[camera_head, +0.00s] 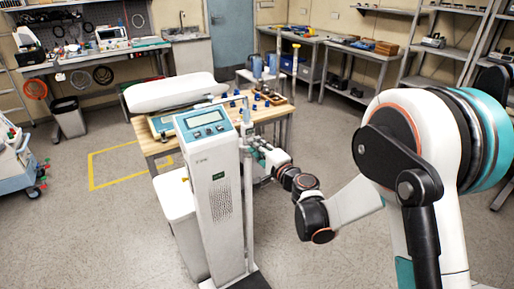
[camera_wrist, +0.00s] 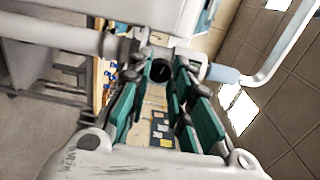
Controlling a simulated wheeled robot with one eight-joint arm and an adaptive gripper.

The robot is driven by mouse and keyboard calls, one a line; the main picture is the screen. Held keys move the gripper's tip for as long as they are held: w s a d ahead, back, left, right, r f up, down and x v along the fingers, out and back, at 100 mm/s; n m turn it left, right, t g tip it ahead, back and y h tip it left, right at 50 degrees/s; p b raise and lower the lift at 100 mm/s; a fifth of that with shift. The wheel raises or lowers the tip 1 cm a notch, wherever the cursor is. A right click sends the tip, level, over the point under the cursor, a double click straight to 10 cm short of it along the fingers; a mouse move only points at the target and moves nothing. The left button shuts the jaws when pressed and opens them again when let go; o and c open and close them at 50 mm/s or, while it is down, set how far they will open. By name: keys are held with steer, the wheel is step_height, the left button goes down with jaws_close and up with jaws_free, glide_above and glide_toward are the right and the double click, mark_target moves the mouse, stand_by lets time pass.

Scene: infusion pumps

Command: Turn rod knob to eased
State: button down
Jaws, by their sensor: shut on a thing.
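The rod knob (camera_wrist: 160,70) shows in the wrist view as a dark round end between my fingertips. My gripper (camera_wrist: 158,78) has its teal-padded fingers on either side of it and is shut on it. Behind the knob is a pale clamp body beside a grey rod (camera_wrist: 45,32), which lies sideways in this view. In the head view my gripper (camera_head: 262,148) reaches in from the right to the upright rod (camera_head: 250,205), just right of the white pump unit (camera_head: 215,195). The knob is too small and covered to make out there, and its turn angle cannot be told.
A wooden table (camera_head: 160,142) with small blue-capped items stands behind the pump unit. A white handle (camera_wrist: 275,60) curves close to the right of my fingers in the wrist view. Open floor (camera_head: 110,235) lies to the left; benches and shelves line the walls.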

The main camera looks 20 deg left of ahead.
steer(key=shift+n, duration=1)
steer(key=c, duration=1.4)
jaws_free()
steer(key=v, duration=1.2)
